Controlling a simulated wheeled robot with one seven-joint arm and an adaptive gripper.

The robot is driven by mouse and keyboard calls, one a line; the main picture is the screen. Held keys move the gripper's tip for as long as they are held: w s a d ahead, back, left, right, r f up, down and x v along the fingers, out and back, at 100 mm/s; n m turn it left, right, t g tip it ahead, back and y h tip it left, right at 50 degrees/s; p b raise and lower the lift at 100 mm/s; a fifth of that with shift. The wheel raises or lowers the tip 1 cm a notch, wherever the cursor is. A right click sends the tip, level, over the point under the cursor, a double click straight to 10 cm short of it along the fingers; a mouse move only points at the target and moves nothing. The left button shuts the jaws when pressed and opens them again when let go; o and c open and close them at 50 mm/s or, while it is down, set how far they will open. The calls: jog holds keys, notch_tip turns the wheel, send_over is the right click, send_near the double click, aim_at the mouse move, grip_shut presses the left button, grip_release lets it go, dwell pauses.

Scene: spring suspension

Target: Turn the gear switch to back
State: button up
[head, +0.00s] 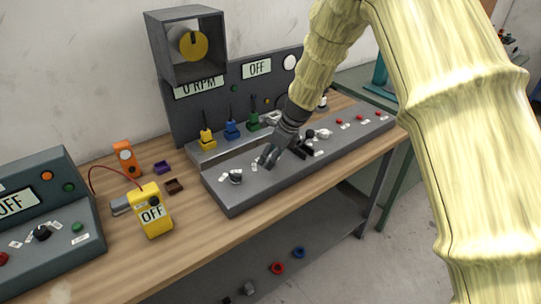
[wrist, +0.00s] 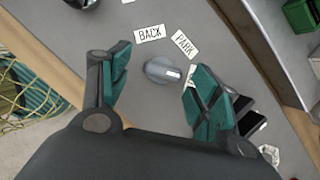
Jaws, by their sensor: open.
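The gear switch (wrist: 162,71) is a small grey knob in the wrist view, with a light mark on its right side. A BACK label (wrist: 149,33) lies above it and a PARK label (wrist: 185,45) above right. Another label (wrist: 190,75) to its right is partly hidden by a finger. My gripper (wrist: 158,76) is open, with one green-padded finger on each side of the knob; the right finger is closer. I cannot tell whether it touches. In the head view my gripper (head: 283,156) is low over the grey console (head: 225,199) and hides the knob.
Another knob (head: 236,177) sits on the console's left end. Yellow, blue and green levers (head: 230,131) stand behind. Red buttons (head: 359,117) are on the right. A yellow meter (head: 150,211) reading OFF and an orange device (head: 126,158) stand on the wooden table (head: 185,255).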

jog(key=shift+w+a+f, duration=0.15)
jog(key=shift+w+f, duration=0.2)
jog(key=shift+f, duration=0.25)
jog(key=shift+s+r, duration=0.2)
jog(key=shift+f, duration=0.1)
jog(key=c, duration=1)
jog(key=shift+c, duration=0.2)
